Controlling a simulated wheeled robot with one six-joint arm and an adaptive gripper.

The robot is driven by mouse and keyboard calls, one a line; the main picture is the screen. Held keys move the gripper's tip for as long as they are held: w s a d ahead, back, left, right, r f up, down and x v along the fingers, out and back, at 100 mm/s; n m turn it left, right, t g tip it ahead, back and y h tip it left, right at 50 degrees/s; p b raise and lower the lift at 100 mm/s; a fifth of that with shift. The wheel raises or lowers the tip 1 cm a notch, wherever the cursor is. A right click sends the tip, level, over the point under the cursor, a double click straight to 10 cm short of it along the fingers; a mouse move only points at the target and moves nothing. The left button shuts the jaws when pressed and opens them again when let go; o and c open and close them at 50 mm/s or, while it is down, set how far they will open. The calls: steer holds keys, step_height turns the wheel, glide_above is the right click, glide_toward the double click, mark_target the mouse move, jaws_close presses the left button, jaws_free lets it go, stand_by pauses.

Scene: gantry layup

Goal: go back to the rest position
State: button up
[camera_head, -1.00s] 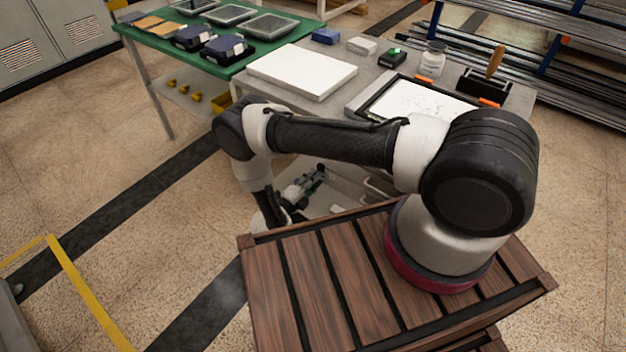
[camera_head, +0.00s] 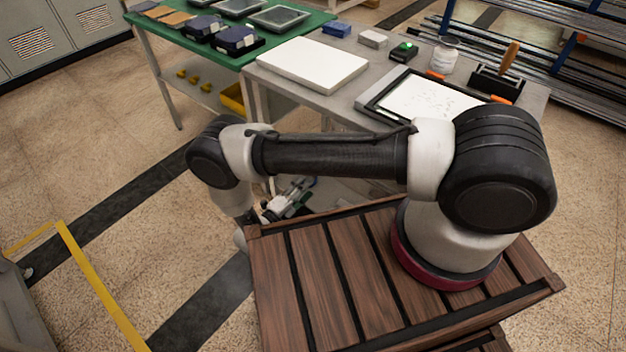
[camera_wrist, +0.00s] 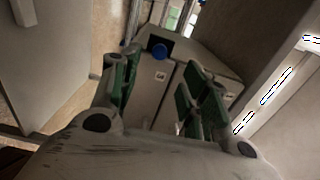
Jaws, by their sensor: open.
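My gripper (camera_wrist: 160,95) is open in the wrist view, its two green-padded fingers apart with nothing between them. Beyond the fingers, a grey cabinet-like box with a blue round part (camera_wrist: 158,51) shows in the background. In the head view my arm is bent out to the left over the wooden slatted top, and its wrist hangs down beyond the top's left edge.
A grey table (camera_head: 290,97) holds a white slab (camera_head: 312,64), a black-framed tray (camera_head: 375,99), a jar (camera_head: 444,56) and small boxes. A green table (camera_head: 165,38) stands behind left. A yellow floor rail (camera_head: 95,280) is at lower left. Open floor lies between.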

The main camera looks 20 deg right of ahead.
steer(key=v, duration=0.2)
steer(key=shift+s+a, duration=0.2)
steer(key=shift+a, duration=0.05)
stand_by(0.4)
